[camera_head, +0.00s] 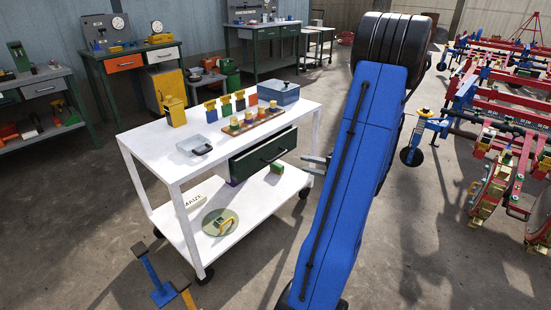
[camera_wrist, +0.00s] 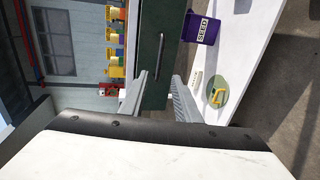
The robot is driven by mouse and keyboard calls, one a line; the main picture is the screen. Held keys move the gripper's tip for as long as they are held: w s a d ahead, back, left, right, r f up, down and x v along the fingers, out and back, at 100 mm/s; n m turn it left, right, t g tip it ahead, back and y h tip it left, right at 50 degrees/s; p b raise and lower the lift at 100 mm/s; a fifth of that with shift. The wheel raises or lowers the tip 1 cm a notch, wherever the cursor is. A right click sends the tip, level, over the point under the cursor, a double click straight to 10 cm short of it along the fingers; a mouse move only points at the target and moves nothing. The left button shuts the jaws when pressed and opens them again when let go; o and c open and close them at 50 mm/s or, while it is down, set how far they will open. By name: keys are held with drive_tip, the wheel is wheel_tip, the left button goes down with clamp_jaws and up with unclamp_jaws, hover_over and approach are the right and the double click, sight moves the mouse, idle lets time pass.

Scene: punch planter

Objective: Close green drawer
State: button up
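The green drawer (camera_head: 250,163) sticks out from under the top of the white cart (camera_head: 145,150), partly open, with a dark bar handle (camera_head: 274,157) on its front. In the wrist view the drawer front (camera_wrist: 149,40) is upright in the picture, with its handle (camera_wrist: 160,57) ahead of my gripper. My gripper (camera_wrist: 158,96) is open and empty, its two grey fingers apart on either side of the drawer front's lower part in the picture. In the head view my gripper (camera_head: 318,160) shows just right of the drawer; the blue arm hides most of it. Contact cannot be told.
The cart top holds a blue box (camera_head: 278,93), a wooden tray with pots (camera_head: 250,124), a yellow container (camera_head: 174,111) and a clear tray (camera_head: 194,146). A purple SEED box (camera_wrist: 199,28) is below the drawer. Red machinery (camera_head: 500,90) stands right; the floor in front is mostly clear.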

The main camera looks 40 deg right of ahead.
sight(278, 157)
drive_tip(key=x, duration=1.6)
drive_tip(key=shift+a, duration=0.1)
clamp_jaws()
